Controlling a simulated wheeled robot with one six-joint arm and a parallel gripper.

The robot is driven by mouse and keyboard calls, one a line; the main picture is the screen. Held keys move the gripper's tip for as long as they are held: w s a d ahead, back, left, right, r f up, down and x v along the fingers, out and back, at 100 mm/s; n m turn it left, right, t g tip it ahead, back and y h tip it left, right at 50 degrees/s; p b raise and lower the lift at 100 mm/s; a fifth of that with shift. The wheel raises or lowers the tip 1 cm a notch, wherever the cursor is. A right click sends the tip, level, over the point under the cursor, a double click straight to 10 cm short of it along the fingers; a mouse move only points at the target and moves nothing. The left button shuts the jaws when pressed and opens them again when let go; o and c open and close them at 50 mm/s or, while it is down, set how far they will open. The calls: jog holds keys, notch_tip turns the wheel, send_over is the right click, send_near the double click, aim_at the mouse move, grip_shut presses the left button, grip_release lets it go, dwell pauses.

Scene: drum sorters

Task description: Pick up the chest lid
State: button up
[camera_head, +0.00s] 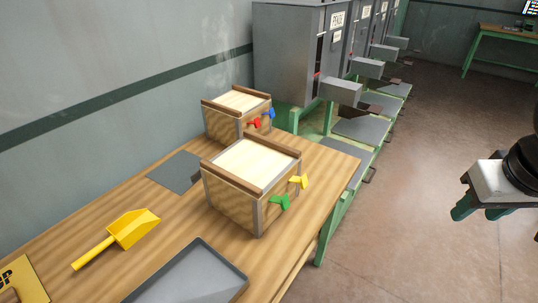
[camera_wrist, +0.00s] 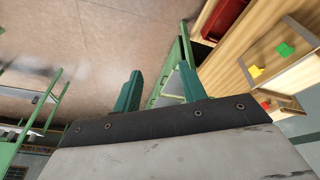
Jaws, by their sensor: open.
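Two wooden chests stand on the table. The nearer chest (camera_head: 232,203) has a pale flat top (camera_head: 254,163) between brown rails, with green and yellow tags on its front. The farther chest (camera_head: 222,124) has a similar pale top (camera_head: 241,101), with red and blue tags. The pale tops look like the lids, both in place. My gripper (camera_head: 480,212) hangs at the far right over the floor, well apart from both chests. Its teal fingers are open and empty in the wrist view (camera_wrist: 161,88). There the nearer chest (camera_wrist: 293,73) shows at the right edge, partly cut off.
A yellow scoop (camera_head: 131,230), a grey tray (camera_head: 190,276) and a dark flat plate (camera_head: 175,171) lie on the wooden table (camera_head: 165,205). Grey machines (camera_head: 300,55) on green stands line the back. The floor (camera_head: 425,190) between table and gripper is clear.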

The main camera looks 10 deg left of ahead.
jog(key=w+a+f+n+t+y, duration=0.1)
jog(key=w+a+f+n+t, duration=0.2)
jog(key=w+a, duration=0.55)
jog(key=n+g+y, duration=0.1)
jog(key=n+y, duration=0.8)
jog(key=y, duration=0.3)
send_near(227, 173)
jog(key=shift+a+f, duration=0.25)
jog(key=shift+a, duration=0.35)
jog(key=x, duration=0.7)
jog(key=shift+w+a+f, duration=0.1)
jog(key=shift+w+a, duration=0.05)
jog(key=shift+w, duration=0.2)
grip_shut()
